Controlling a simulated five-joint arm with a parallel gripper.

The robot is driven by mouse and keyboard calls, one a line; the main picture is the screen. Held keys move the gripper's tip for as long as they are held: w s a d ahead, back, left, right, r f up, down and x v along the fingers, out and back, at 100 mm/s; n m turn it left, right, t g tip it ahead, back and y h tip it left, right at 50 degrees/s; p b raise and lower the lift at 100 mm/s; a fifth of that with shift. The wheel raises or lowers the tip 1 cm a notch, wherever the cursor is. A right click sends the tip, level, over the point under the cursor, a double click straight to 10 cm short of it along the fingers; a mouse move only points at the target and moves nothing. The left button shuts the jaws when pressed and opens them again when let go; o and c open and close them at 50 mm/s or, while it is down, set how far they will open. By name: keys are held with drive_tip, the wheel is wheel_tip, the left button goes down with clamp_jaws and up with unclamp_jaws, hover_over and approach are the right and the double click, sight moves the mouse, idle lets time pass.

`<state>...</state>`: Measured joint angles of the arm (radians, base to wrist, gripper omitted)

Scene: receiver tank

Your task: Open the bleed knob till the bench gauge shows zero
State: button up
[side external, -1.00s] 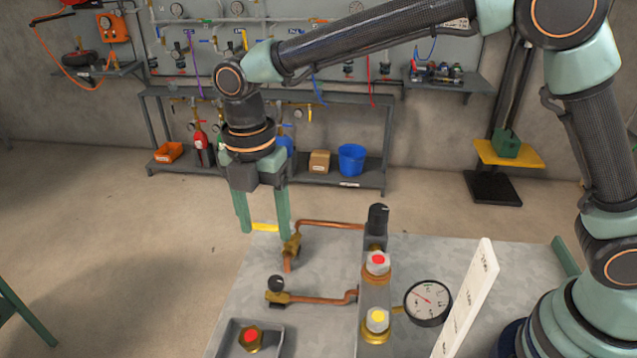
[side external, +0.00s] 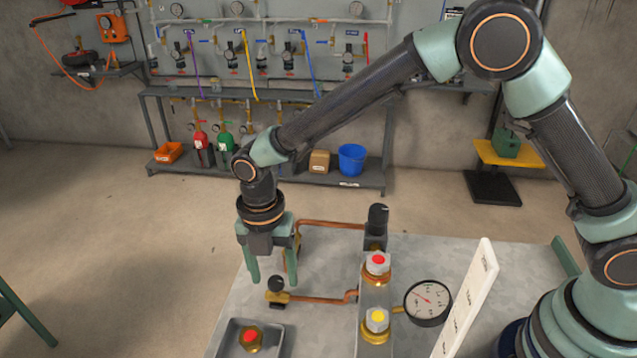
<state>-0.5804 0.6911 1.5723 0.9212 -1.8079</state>
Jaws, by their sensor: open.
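The bench gauge (side external: 427,300) has a white dial and dark rim. Its thin red needle points to the upper left; the figures are too small to read. A taller black knob (side external: 378,216) stands at the back of the block. I cannot tell which is the bleed knob. My gripper (side external: 272,279) points down, open, its fingertips either side of the round knob in the picture. Whether they are level with it is unclear.
A red-topped fitting (side external: 377,261) and a yellow-topped fitting (side external: 377,318) stand on the block. A tray (side external: 277,342) holds another red-topped brass fitting (side external: 250,338). A white labelled panel (side external: 467,300) rises right of the gauge. The upper copper pipe (side external: 333,224) runs behind my gripper.

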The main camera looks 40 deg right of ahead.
drive_tip(key=shift+f, duration=0.4)
clamp_jaws()
